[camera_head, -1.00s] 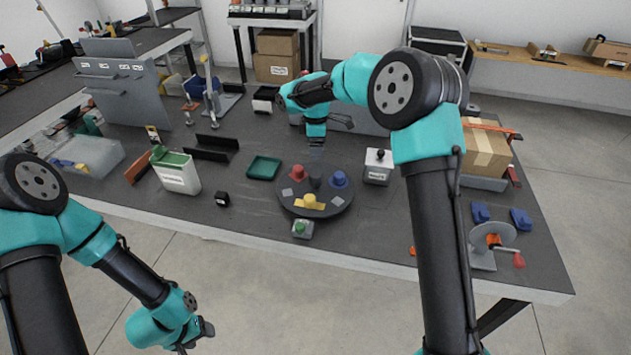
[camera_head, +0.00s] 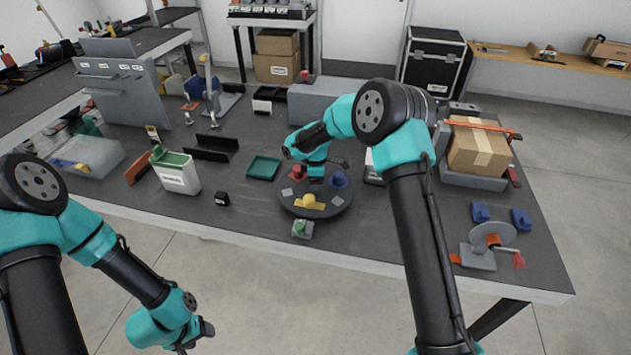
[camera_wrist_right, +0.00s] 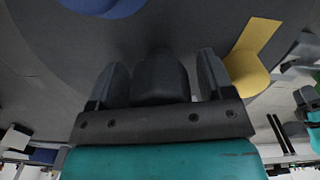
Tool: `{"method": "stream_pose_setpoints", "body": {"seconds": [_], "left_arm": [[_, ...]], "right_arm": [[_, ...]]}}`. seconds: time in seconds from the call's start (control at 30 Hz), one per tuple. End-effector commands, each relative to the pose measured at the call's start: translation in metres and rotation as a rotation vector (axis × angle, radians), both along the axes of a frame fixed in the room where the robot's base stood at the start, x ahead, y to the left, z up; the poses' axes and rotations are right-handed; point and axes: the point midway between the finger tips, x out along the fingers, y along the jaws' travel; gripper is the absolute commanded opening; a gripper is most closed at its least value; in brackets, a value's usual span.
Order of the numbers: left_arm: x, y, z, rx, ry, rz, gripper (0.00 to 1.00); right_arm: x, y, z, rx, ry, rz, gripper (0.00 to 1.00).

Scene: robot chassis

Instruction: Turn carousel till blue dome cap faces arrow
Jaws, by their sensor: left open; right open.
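The carousel (camera_head: 330,207) is a dark round disc near the table's front edge. It bears a blue dome cap (camera_head: 338,179) at its right rear, a red cap (camera_head: 297,173) at its left rear and a yellow cap (camera_head: 309,200) at its front. My right gripper (camera_wrist_right: 162,75) is over the disc's middle, open, with its fingers on either side of the dark central knob (camera_wrist_right: 160,80). The blue cap (camera_wrist_right: 105,4) and yellow cap (camera_wrist_right: 248,65) also show in the right wrist view. My left gripper (camera_head: 197,338) is open, low in front of the table. I cannot make out the arrow.
A small grey block with a green top (camera_head: 301,229) stands just in front of the carousel. A crank device (camera_head: 488,245) stands at the right. The table between is clear.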

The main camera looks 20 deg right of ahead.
Motion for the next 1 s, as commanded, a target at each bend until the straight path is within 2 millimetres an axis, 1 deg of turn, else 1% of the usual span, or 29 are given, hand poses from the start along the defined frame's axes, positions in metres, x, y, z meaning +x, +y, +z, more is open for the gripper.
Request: {"method": "stream_pose_setpoints", "body": {"seconds": [0.3,0.33,1.0], "left_arm": [[0.0000,0.0000,0.0000,0.000,0.000,0.000,0.57],[0.0000,0.0000,0.0000,0.000,0.000,0.000,0.57],[0.0000,0.0000,0.0000,0.000,0.000,0.000,0.57]], "right_arm": [[0.0000,-0.0002,-0.0027,0.000,0.000,-0.001,0.74],[0.0000,-0.0002,-0.0026,0.000,0.000,-0.001,0.72],[-0.0001,-0.0003,-0.0023,0.000,0.000,-0.001,0.08]]}}
